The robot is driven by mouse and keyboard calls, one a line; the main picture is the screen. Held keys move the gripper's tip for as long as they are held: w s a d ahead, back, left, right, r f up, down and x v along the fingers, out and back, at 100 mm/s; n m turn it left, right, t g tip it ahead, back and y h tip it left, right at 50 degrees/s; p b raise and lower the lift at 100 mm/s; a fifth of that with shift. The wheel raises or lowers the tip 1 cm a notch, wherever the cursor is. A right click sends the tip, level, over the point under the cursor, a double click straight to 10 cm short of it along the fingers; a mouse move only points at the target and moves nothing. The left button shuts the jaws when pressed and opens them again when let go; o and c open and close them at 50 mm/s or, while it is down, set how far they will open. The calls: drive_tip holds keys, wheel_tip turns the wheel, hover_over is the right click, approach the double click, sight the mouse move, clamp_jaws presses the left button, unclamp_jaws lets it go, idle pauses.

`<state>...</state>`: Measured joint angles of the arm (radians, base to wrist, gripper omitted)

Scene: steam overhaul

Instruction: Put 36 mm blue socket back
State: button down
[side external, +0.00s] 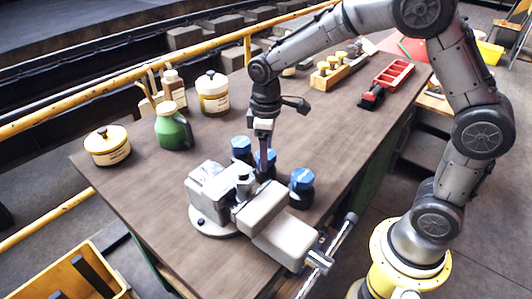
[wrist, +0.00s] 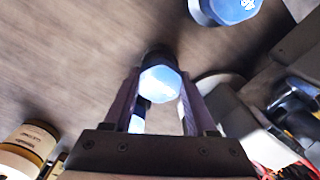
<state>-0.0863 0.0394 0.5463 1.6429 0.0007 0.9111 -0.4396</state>
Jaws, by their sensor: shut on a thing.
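Several blue-topped dark sockets stand on the bench beside the vise. My gripper (side external: 264,160) points down and is shut on the middle blue socket (wrist: 160,84), whose blue top shows between the fingers in the wrist view. Another blue socket (side external: 241,146) is just left of my gripper, and a third blue socket (side external: 302,180) is to the right; one also shows at the top of the wrist view (wrist: 232,10). Size marks are too small to read. I cannot tell whether the held socket touches the bench.
The grey vise (side external: 265,210) is close in front of the sockets. A wooden block with yellow-topped pieces (side external: 335,72) and a red tray (side external: 394,74) are at the far end.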

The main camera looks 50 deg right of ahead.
drive_tip(key=shift+c, duration=1)
unclamp_jaws()
drive_tip(key=shift+f, duration=0.15)
wheel_tip(320, 180, up, 12)
drive_tip(key=s+d+m+t, duration=0.3)
drive_tip(key=s+m+t, duration=0.2)
drive_tip(key=s, duration=1.6)
drive_tip(key=shift+s+d+r+m+t, duration=0.15)
drive_tip(key=shift+s+r+m+t, duration=0.2)
drive_tip(key=shift+m, duration=0.15)
